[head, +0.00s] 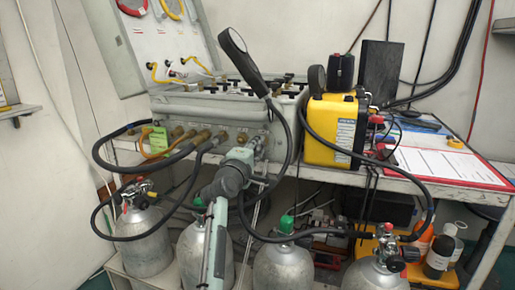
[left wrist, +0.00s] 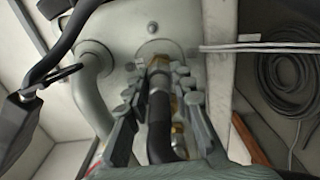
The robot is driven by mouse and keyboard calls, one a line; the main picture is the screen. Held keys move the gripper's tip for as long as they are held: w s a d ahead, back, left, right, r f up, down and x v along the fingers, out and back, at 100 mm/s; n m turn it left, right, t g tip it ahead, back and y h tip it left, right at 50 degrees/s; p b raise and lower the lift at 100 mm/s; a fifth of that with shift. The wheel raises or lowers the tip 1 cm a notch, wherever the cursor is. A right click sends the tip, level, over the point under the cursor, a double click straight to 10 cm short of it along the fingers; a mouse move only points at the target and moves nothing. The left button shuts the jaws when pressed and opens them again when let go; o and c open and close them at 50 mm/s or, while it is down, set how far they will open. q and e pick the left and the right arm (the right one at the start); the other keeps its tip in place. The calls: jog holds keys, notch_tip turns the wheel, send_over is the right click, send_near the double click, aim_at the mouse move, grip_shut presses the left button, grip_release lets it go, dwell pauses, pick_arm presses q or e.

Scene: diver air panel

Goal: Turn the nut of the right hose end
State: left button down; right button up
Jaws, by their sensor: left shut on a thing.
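The grey air panel (head: 232,110) stands on the bench with a row of brass fittings (head: 203,135) along its front. My left gripper (head: 256,146) is at the right end of this row, against the panel front. In the left wrist view my left gripper (left wrist: 159,85) has its fingers on both sides of the black right hose end (left wrist: 160,110). Brass of its nut (left wrist: 158,64) shows between the fingertips, close to the panel face. The gripper is shut on this nut; the fingers hide much of it. My right gripper is in neither view.
A yellow case (head: 335,130) stands right of the panel, beside a red-edged sheet (head: 445,165). Several grey cylinders (head: 282,265) stand below the bench. Black hoses (head: 290,150) loop close to my left arm. A coiled cable (left wrist: 290,75) hangs at the right.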

pick_arm(q)
jog(key=c, duration=1.3)
grip_release()
jog(key=v, duration=0.7)
jog(key=shift+s, duration=0.25)
